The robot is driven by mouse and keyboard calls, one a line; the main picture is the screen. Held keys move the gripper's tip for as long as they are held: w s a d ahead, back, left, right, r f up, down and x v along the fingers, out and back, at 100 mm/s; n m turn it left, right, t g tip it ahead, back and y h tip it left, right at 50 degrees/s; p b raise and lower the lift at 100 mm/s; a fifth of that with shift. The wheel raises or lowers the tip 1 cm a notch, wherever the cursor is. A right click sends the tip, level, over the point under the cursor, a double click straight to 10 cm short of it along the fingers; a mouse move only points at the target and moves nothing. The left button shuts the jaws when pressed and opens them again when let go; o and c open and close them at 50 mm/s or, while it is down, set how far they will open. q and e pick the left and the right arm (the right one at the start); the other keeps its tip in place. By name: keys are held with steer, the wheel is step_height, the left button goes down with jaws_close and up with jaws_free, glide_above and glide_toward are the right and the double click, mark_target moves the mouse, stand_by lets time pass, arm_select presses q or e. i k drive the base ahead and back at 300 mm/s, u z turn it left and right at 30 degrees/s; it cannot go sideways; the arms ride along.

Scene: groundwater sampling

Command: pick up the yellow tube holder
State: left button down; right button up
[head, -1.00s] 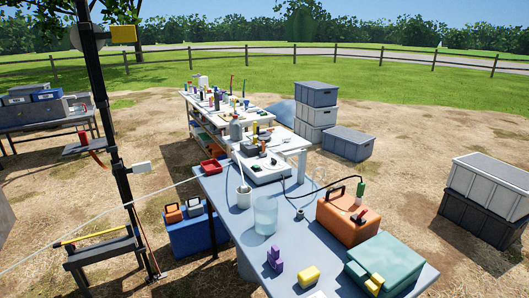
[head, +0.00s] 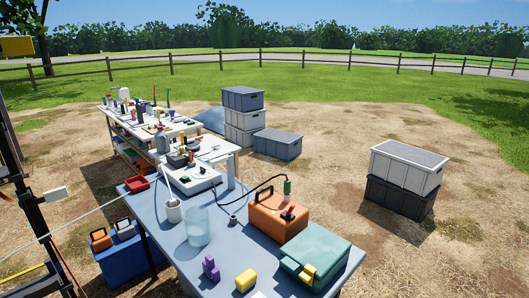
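A yellow block-shaped piece (head: 246,280) lies on the blue-grey table (head: 180,244) near the bottom of the head view. A second yellow piece (head: 308,273), stepped in shape, is at the front of the teal case (head: 317,252). I cannot tell for sure which of the two is the yellow tube holder. A purple stepped piece (head: 211,268) stands just left of the yellow block, apart from it. Neither of my grippers is in view.
An orange case (head: 278,217) and a clear cylinder (head: 198,227) stand on the same table. A white instrument (head: 190,180) and a red tray (head: 137,184) are farther back. Stacked crates (head: 404,180) stand on the ground to the right. A dark post (head: 30,205) rises at left.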

mark_target(182, 151)
steer(key=z, duration=1.7)
steer(key=i, duration=4.2)
steer(key=u, duration=3.15)
steer(key=i, duration=4)
steer(key=u, duration=0.2)
